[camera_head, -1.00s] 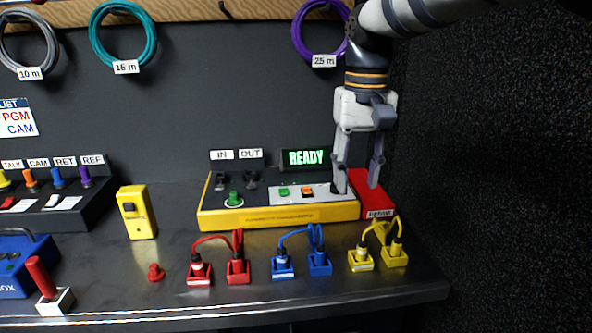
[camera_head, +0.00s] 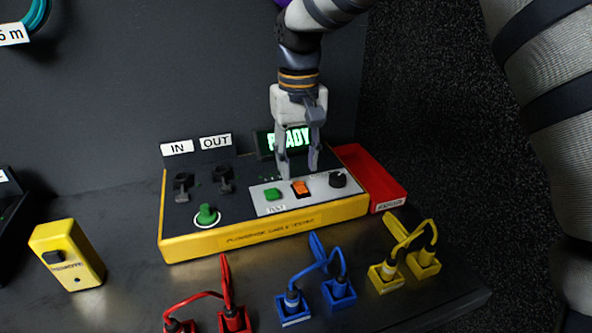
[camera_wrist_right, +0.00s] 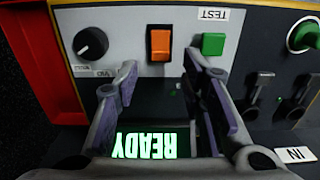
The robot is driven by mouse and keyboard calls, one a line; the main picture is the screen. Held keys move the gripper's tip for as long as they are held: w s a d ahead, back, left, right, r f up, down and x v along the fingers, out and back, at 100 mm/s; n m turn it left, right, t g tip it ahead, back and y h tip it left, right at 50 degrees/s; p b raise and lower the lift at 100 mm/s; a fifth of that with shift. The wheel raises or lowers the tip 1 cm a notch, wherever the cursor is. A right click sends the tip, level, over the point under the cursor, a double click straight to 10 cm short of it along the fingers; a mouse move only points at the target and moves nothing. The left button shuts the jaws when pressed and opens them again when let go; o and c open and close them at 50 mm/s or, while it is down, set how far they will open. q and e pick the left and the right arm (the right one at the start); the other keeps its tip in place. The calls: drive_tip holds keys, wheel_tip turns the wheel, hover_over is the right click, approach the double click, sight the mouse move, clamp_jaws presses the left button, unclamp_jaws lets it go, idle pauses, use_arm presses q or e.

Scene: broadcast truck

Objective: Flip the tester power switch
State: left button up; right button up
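The yellow-edged tester (camera_head: 262,236) stands on the bench with a light panel on top. On the panel is an orange rocker switch (camera_head: 300,188), between a green button (camera_head: 273,194) and a black knob (camera_head: 338,179). The orange switch also shows in the wrist view (camera_wrist_right: 160,44), next to the green button marked TEST (camera_wrist_right: 213,44). My right gripper (camera_head: 299,174) points down just behind the switch, its fingers spread and empty. In the wrist view its fingers (camera_wrist_right: 155,85) stand apart, with the switch beyond the gap between them. My left gripper is not in view.
A lit READY display (camera_head: 288,141) stands behind the tester. A red tray (camera_head: 372,182) lies to its right. Short red, blue (camera_head: 318,262) and yellow (camera_head: 408,243) cables stand in sockets in front. A yellow remote (camera_head: 68,255) is at left.

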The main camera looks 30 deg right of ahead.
sight(298, 182)
drive_tip(key=shift+f, duration=1.55)
drive_tip(key=shift+c, duration=0.6)
